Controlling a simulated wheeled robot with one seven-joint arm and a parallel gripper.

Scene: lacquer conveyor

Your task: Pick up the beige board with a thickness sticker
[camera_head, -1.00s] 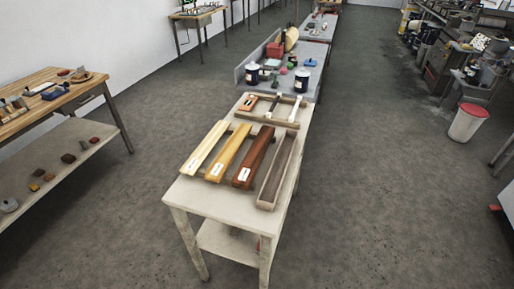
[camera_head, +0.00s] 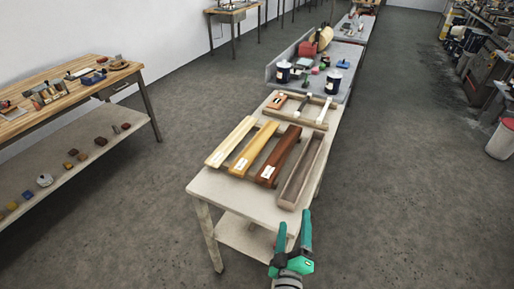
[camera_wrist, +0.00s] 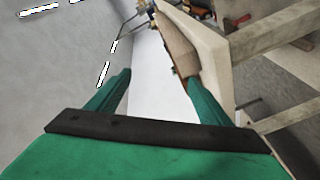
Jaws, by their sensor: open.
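Three boards lie side by side on the pale table (camera_head: 226,193) in the head view. The leftmost is a pale beige board (camera_head: 232,142). A small pale label seems to lie near its lower end, but it is too small to read. Beside it lie a yellow-tan board (camera_head: 254,148) and a red-brown board (camera_head: 281,153), each with a white sticker at its near end. My gripper (camera_head: 293,221) is open and empty, in front of the table's near right corner and apart from the boards. The green fingers also show in the wrist view (camera_wrist: 157,90), with nothing between them.
A long grey-brown tray (camera_head: 290,190) lies right of the boards. A wooden tray (camera_head: 312,122) with small tools is behind them. Dark cans (camera_head: 283,72) stand on the grey conveyor farther back. A workbench (camera_head: 60,118) is at left.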

